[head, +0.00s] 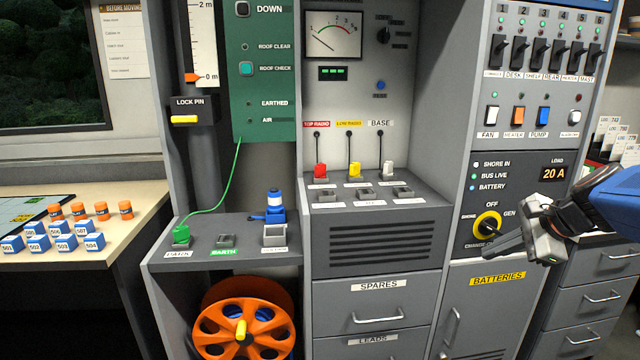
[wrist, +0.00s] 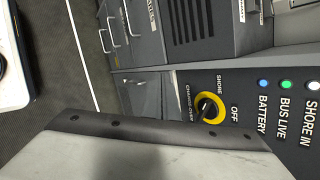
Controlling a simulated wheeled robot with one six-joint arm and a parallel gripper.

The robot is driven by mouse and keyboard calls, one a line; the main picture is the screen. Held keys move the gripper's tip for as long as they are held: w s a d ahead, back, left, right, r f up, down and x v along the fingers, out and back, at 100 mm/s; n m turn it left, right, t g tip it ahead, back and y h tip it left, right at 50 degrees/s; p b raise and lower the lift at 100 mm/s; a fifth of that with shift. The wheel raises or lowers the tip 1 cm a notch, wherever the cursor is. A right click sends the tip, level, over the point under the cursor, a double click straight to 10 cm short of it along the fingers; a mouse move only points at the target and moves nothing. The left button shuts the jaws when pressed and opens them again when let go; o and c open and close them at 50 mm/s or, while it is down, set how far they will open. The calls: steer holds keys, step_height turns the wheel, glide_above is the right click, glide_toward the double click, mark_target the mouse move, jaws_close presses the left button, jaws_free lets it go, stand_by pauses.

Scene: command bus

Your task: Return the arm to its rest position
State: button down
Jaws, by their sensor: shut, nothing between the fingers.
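My gripper (head: 486,249) is at the right of the head view, in front of the dark power panel. Its dark fingers are shut and empty, pointing left, just below the yellow changeover knob (head: 487,223). My blue arm comes in from the right edge. The knob also shows in the wrist view (wrist: 208,107), beyond a large pale grey part of my own that fills the bottom. Whether the fingers touch the panel cannot be told.
A row of black switches (head: 545,53) is above the panel, and the batteries cabinet (head: 490,310) below. Drawers (head: 605,298) stand at the right. Plugs sit on the console (head: 375,195) at the middle. An orange reel (head: 243,318) is low at the left.

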steer(key=s+a+f+n+g+h, duration=0.1)
steer(key=s+a+f+n, duration=0.4)
steer(key=s+n, duration=0.5)
steer(key=s+a+f+n+g+h, duration=0.1)
steer(key=s+a+f+n+h, duration=0.1)
steer(key=s+a+f+n, duration=0.3)
steer(key=s+a+n, duration=0.1)
steer(key=s+n, duration=0.3)
steer(key=s, duration=0.1)
steer(key=shift+s+a+n+g, duration=0.15)
steer(key=shift+s+n+g, duration=0.15)
steer(key=shift+s+n, duration=0.1)
